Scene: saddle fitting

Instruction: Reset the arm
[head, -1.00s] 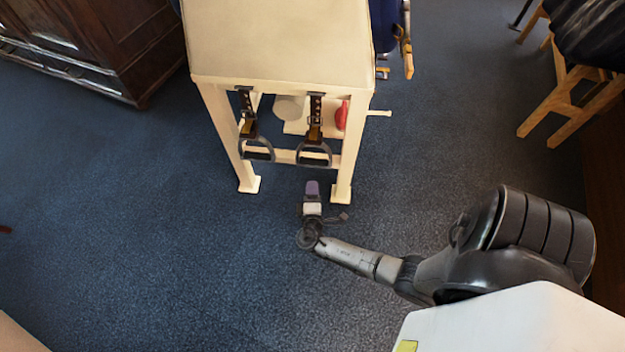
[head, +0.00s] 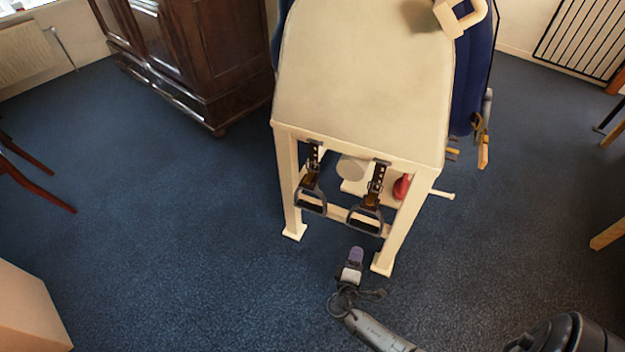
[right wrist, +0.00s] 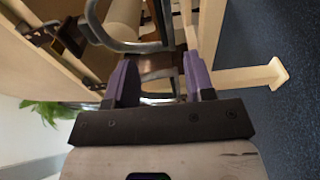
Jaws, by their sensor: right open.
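My right gripper (head: 356,256) is in front of the cream wooden stand (head: 365,80), low and near its right front leg. In the right wrist view its two purple fingers (right wrist: 158,82) are apart, with nothing held between them. Two stirrups hang on dark straps at the stand's front: a left stirrup (head: 312,202) and a right stirrup (head: 366,219). A stirrup (right wrist: 125,42) also shows beyond the fingers in the right wrist view. My left gripper is not in view.
A dark wooden cabinet (head: 200,60) stands at the back left. A blue cloth (head: 474,75) hangs on the stand's far right side. A red object (head: 402,187) sits inside the stand.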

